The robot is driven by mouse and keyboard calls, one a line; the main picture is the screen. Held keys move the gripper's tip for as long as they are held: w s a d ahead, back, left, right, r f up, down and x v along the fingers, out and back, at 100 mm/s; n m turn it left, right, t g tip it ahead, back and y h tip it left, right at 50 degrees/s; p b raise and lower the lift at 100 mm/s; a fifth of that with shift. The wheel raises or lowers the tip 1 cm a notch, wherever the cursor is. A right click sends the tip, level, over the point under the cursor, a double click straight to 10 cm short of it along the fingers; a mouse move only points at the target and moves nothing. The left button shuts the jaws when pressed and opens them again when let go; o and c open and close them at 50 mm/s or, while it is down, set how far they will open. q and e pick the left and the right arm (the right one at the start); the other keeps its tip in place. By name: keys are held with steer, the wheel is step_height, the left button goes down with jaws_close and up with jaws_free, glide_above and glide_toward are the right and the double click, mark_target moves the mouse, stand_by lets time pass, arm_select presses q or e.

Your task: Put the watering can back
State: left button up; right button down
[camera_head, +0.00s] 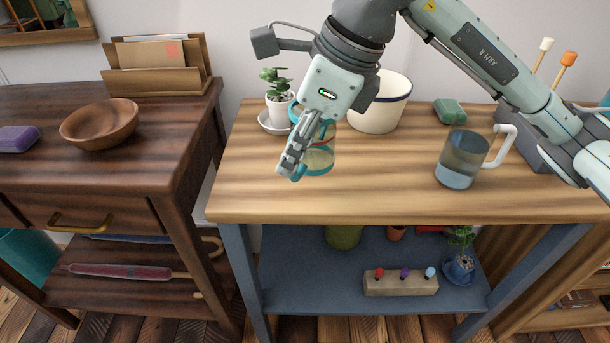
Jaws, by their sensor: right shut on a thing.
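My right gripper (295,156) points down above the left part of the light wooden table and is shut. It is shut on a see-through, teal-rimmed vessel (320,160) with a red band, which its fingers partly hide. I cannot tell whether the vessel is the watering can, or whether it touches the tabletop. A clear grey jug (460,160) with a white handle stands upright on the right half of the table, apart from the gripper. No other clear watering can shows. My left gripper is not in view.
A potted succulent (278,100), a cream pot (383,108) and a green block (450,111) stand along the back of the table (390,200). A grey box (530,150) is at the right. The front middle is clear. A blue shelf (310,285) below holds pots.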

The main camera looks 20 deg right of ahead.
steer(key=f, duration=0.1)
steer(key=d+f, duration=0.1)
steer(key=f, duration=0.2)
steer(key=shift+s+d+f, duration=0.2)
steer(key=shift+d+f, duration=0.05)
steer(key=shift+f, duration=0.15)
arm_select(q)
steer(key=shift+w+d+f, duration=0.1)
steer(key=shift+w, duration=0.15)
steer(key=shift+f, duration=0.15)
arm_select(e)
steer(key=shift+f, duration=0.1)
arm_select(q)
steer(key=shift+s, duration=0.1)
arm_select(e)
steer(key=c, duration=1.6)
jaws_free()
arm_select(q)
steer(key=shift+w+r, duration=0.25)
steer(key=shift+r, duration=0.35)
